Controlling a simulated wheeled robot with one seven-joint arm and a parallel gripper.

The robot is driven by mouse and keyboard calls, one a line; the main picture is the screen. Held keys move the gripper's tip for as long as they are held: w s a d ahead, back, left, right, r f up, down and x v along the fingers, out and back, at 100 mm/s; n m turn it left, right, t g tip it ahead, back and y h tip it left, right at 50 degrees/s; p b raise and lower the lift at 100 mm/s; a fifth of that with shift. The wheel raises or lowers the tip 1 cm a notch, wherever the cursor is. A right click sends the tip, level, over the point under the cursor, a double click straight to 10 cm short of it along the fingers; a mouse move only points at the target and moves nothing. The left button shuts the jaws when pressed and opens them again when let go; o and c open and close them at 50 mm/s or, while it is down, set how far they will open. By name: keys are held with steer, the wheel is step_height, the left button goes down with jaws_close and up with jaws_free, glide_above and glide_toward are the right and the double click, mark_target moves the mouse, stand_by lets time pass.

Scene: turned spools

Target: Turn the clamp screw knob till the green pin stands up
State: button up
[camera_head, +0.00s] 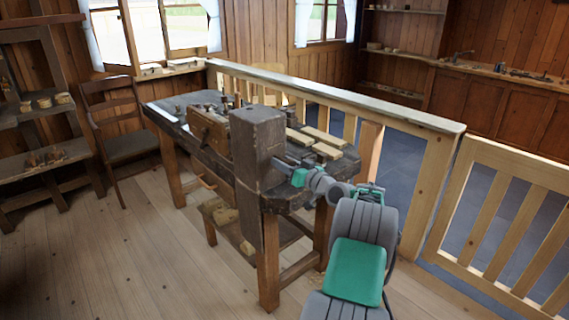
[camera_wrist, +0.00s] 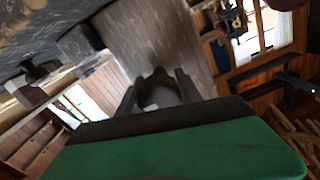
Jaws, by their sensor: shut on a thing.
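My gripper (camera_head: 280,164) reaches in from the right to the side of a tall dark wooden upright (camera_head: 256,150) on the workbench. In the wrist view my gripper (camera_wrist: 158,82) has its two dark fingers on either side of a dark rounded knob (camera_wrist: 158,92), and it is shut on it. The knob stands in front of a broad grey-brown wooden face. In the head view I cannot make out the knob, which is hidden by the fingers or too small. I cannot see the green pin in either view, so its position cannot be told.
The workbench (camera_head: 158,113) carries a wooden box-like part (camera_head: 208,132), small tools and several pale wood strips (camera_head: 322,136). A wooden railing (camera_head: 410,116) runs behind it. A chair (camera_head: 125,145) and shelves stand at the left. The plank floor (camera_head: 130,250) in front is clear.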

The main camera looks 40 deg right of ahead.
steer(key=c, duration=0.7)
steer(key=shift+m, duration=0.5)
steer(key=m+p, duration=0.1)
steer(key=m, duration=0.3)
steer(key=shift+m, duration=0.4)
steer(key=m+p, duration=0.2)
steer(key=m, duration=0.4)
steer(key=m+p, duration=0.2)
steer(key=m, duration=0.2)
steer(key=shift+f, duration=0.1)
steer(key=m+p, duration=0.2)
steer(key=m, duration=0.1)
steer(key=shift+m, duration=0.3)
steer(key=m+p, duration=0.2)
steer(key=m, duration=0.2)
steer(key=shift+f, duration=0.15)
steer(key=shift+f+m+p, duration=0.15)
steer(key=shift+m+p, duration=0.2)
steer(key=shift+m, duration=0.85)
